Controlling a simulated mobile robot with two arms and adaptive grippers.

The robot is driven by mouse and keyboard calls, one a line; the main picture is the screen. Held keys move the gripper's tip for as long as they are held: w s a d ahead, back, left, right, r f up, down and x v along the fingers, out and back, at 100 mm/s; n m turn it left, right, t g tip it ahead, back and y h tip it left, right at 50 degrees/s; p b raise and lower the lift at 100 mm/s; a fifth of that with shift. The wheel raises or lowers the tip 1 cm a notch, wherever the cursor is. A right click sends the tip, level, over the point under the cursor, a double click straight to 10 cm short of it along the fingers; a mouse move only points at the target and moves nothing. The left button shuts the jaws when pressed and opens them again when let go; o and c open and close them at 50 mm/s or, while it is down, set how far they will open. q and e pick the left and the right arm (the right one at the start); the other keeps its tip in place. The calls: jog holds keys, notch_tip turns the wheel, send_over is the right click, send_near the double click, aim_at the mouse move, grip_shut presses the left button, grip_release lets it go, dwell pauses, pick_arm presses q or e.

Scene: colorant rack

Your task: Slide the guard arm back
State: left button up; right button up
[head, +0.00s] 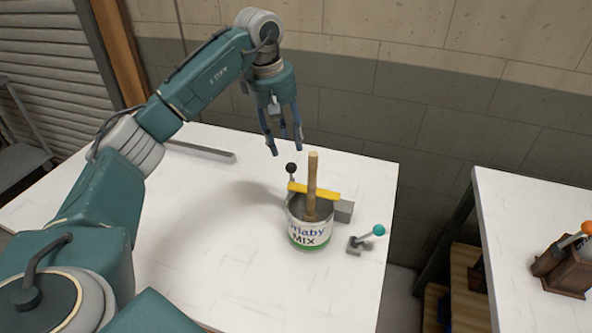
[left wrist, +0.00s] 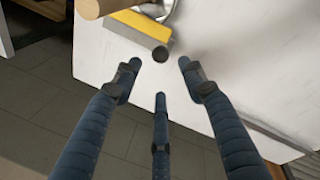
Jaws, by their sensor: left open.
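A yellow guard arm (head: 314,191) lies across the top of a can labelled MIX (head: 309,230), beside an upright wooden stick (head: 312,180). A black knob (head: 291,168) stands at the left end of the guard arm. My left gripper (head: 283,143) is open and empty, above and slightly left of the knob, with its fingers pointing down. In the left wrist view the black knob (left wrist: 160,54) shows just beyond the spread fingertips (left wrist: 160,80), apart from them. The guard arm (left wrist: 145,27) and the stick's end (left wrist: 92,8) show behind it.
A small lever with a teal knob (head: 378,230) stands right of the can on the white table (head: 200,280). A grey bar (head: 200,150) lies at the back. Another table (head: 520,220) with a brown orange-knobbed device (head: 565,265) is at right. The wall is close behind.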

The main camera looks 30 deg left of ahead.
aim_at(291, 163)
pick_arm(q)
jog(key=f, duration=0.2)
jog(key=f+p, duration=0.1)
jog(key=f, duration=0.2)
jog(key=shift+w+d+f, duration=0.2)
jog(key=shift+d+f, duration=0.05)
jog(key=shift+f, duration=0.15)
jog(key=f, duration=0.1)
jog(key=f+p, duration=0.1)
jog(key=f, duration=0.1)
jog(key=shift+w+d+f, duration=0.15)
jog(key=shift+w+f, duration=0.15)
jog(key=shift+w, duration=0.1)
jog(key=shift+f, duration=0.15)
jog(key=c, duration=1)
grip_shut()
jog(key=shift+w, duration=0.25)
jog(key=w, duration=0.2)
jog(key=w+a, duration=0.1)
jog(key=shift+w+b, duration=0.3)
jog(key=shift+w, duration=0.1)
jog(key=o, duration=0.8)
grip_release()
jog(key=shift+c, duration=0.2)
jog(key=shift+o, duration=1.2)
pick_arm(e)
jog(key=shift+s+a+r, duration=0.15)
jog(key=shift+s+r, duration=0.55)
jog(key=shift+r, duration=0.05)
